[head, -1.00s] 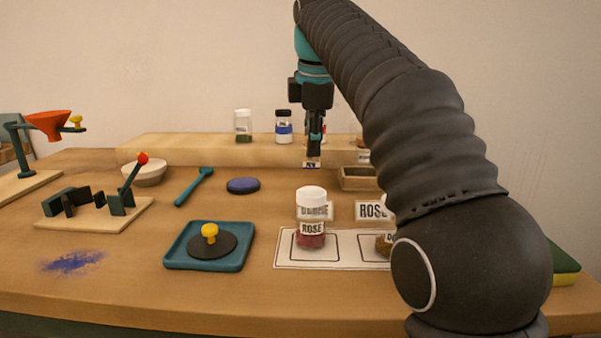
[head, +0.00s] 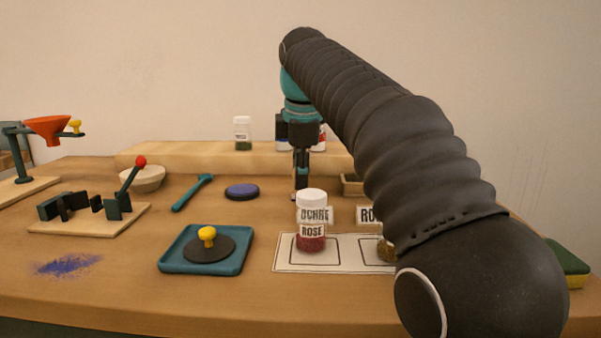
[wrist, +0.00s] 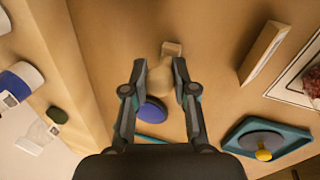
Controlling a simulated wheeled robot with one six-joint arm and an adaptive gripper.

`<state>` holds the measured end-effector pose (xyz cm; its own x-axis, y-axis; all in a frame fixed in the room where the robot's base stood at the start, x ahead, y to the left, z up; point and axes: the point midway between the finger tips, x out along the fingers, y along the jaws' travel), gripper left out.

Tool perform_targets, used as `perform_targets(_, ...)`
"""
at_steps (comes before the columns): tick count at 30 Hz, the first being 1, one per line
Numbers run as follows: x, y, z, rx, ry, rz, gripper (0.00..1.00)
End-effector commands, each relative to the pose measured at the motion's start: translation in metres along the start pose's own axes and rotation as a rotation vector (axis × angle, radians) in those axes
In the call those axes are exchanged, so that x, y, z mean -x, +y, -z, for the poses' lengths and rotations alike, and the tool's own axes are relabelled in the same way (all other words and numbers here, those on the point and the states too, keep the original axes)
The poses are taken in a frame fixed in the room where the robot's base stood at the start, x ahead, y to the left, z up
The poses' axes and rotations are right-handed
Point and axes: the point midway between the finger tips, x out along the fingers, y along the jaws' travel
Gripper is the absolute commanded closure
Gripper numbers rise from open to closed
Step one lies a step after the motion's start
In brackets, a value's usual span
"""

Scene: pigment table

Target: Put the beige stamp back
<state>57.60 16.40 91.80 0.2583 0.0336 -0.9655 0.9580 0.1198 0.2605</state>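My gripper (head: 300,182) is low over the table, behind the jar labelled ROSE (head: 311,228) as seen in the head view. In the wrist view, the beige stamp (wrist: 161,78) is between the fingertips of my gripper (wrist: 160,70). Its rounded handle fills the space between them, and both fingers appear to press on it. Its pale block end (wrist: 172,48) shows beyond the tips. I cannot tell whether its base touches the table. In the head view the stamp is hidden. The blue ink pad (head: 242,192) lies left of my gripper and also shows in the wrist view (wrist: 152,111).
A raised shelf (head: 180,155) with several jars runs along the back. A teal tray (head: 170,263) with a dark yellow-knobbed piece stands front left. An upright placard (wrist: 265,50) and a white mat (head: 283,263) are nearby. My arm covers the right side.

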Motion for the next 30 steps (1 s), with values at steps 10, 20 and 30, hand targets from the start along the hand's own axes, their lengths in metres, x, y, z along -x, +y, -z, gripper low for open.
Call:
perform_targets(10,0.0,0.0,0.0,0.0,0.0,0.0,0.48)
perform_targets(20,0.03,0.002,0.0,0.0,0.0,-0.003,0.48)
perform_targets(30,0.101,0.003,0.0,0.0,0.0,-0.002,0.48)
